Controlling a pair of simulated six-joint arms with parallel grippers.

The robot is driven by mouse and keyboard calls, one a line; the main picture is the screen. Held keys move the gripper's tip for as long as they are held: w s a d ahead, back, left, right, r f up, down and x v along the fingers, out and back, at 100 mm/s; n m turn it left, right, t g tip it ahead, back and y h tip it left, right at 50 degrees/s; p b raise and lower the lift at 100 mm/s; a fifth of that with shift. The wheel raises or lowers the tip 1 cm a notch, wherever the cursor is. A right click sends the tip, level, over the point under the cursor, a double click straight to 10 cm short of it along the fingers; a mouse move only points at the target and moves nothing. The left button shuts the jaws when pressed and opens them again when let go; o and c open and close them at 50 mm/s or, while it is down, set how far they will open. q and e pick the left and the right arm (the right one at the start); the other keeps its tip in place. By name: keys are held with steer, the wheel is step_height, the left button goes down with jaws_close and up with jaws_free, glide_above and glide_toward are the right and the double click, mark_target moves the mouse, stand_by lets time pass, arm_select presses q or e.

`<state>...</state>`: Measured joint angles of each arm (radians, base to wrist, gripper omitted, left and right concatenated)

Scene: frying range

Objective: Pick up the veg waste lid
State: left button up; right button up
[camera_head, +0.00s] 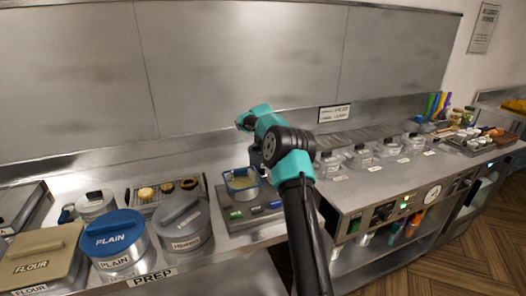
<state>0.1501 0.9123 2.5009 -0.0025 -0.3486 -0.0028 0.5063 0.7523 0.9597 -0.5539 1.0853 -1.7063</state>
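A round grey lid (178,209) with a raised bar handle sits on a grey tub (189,240) at the left of the counter. The tub's front label is too small to read surely, but this looks like the veg waste one. My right arm rises from the bottom, right of the middle, and bends left over the counter. Its gripper end (244,121) is in the air, right of and above the lid, apart from it. The fingers are too small and dark to tell open or shut. My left gripper is out of view.
A blue-lidded PLAIN tub (115,229) stands close left of the grey tub, with a FLOUR bin (42,258) beyond. Behind is a rack with round food pieces (146,193). A blue-rimmed basket (241,184) is at right. Several small lidded pots (361,155) line the right counter.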

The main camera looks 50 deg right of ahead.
steer(key=shift+c, duration=0.3)
steer(key=c, duration=0.6)
steer(key=shift+r, duration=0.5)
steer(key=shift+c, duration=1)
step_height(320, 180, up, 9)
steer(key=shift+r, duration=0.1)
